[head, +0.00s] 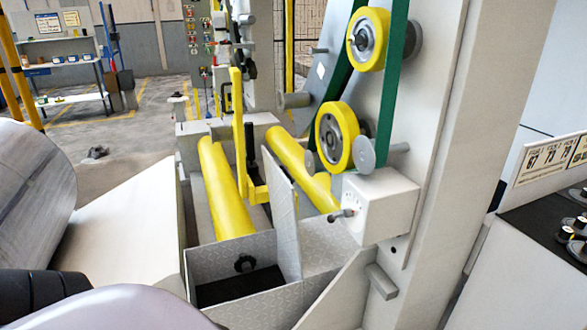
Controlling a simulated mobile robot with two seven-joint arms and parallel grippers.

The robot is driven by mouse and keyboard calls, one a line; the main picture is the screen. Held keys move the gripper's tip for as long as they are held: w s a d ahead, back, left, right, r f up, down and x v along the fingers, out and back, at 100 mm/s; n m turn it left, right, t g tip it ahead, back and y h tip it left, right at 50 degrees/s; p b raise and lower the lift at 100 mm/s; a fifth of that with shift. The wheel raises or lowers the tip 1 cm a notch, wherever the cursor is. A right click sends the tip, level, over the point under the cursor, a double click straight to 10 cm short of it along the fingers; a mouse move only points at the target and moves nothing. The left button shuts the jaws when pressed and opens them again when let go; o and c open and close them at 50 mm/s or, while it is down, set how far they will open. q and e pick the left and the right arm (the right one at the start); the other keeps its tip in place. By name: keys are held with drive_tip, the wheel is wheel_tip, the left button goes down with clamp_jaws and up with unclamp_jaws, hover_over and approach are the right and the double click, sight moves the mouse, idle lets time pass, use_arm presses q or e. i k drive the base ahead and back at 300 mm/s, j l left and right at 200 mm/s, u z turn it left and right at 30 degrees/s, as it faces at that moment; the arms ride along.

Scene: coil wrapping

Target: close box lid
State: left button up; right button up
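A grey metal box (215,262) with patterned plate walls stands at the bottom centre of the head view. A flat patterned surface (330,245) lies to the right of this plate. Neither of my grippers is in view. A dark ribbed part and a pale rounded part at the bottom left seem to be mine.
Yellow rollers (228,190) lie behind the box. A white machine column (450,150) with yellow wheels (335,137) and a green belt rises at the right. A white block (375,207) juts out near the plate. A large metal coil (35,195) is at the left.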

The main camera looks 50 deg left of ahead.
sight(282, 201)
drive_tip(key=i+l+u, duration=0.15)
drive_tip(key=u, duration=0.25)
drive_tip(key=i+l+u, duration=0.25)
drive_tip(key=u, duration=0.2)
drive_tip(key=i+l+u, duration=0.15)
drive_tip(key=l+u, duration=0.25)
drive_tip(key=i+l+u, duration=0.15)
drive_tip(key=l+u, duration=0.95)
drive_tip(key=l, duration=0.2)
drive_tip(key=l+u, duration=0.35)
drive_tip(key=i+j+u, duration=0.1)
drive_tip(key=i+u, duration=0.15)
drive_tip(key=u, duration=0.15)
